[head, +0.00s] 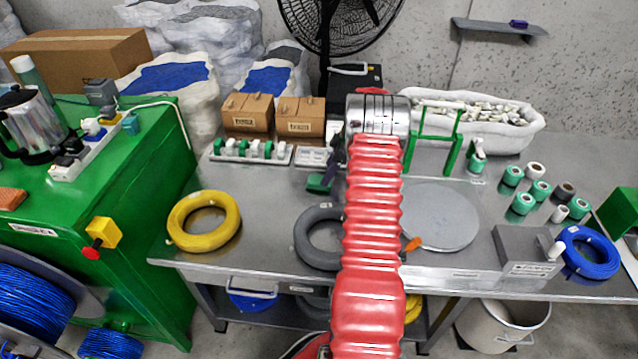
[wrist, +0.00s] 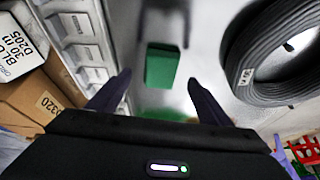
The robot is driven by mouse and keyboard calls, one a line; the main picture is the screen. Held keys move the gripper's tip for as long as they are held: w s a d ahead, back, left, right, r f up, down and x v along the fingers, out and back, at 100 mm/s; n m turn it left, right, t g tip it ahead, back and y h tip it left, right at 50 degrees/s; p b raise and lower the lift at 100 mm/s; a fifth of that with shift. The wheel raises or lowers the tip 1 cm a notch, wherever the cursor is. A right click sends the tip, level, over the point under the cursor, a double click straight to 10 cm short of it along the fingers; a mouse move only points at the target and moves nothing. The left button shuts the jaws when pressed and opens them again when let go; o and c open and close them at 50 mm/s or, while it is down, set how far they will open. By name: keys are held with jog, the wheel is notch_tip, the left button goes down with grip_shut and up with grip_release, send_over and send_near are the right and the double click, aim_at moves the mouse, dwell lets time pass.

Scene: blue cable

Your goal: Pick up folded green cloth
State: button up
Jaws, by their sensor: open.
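The folded green cloth (wrist: 161,66) lies on the grey metal table as a small dark green block. In the wrist view it sits just beyond and between the two dark fingertips of my gripper (wrist: 158,92). The fingers are spread apart, with nothing between them. In the head view the cloth (head: 318,184) shows just left of my red arm sleeve, which hides part of the table around it. My gripper is mostly hidden there behind the arm.
A grey cable coil (wrist: 232,70) lies to the right of the cloth in the wrist view. A white socket strip (wrist: 88,50) and cardboard boxes (wrist: 40,98) are to the left. A yellow coil (head: 178,225) lies at the table's left. A round grey plate (head: 440,217) lies right of my arm.

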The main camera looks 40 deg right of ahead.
aim_at(319, 182)
jog(key=x, duration=0.5)
jog(key=shift+r, duration=0.1)
jog(key=shift+c, duration=0.3)
jog(key=c, duration=1.1)
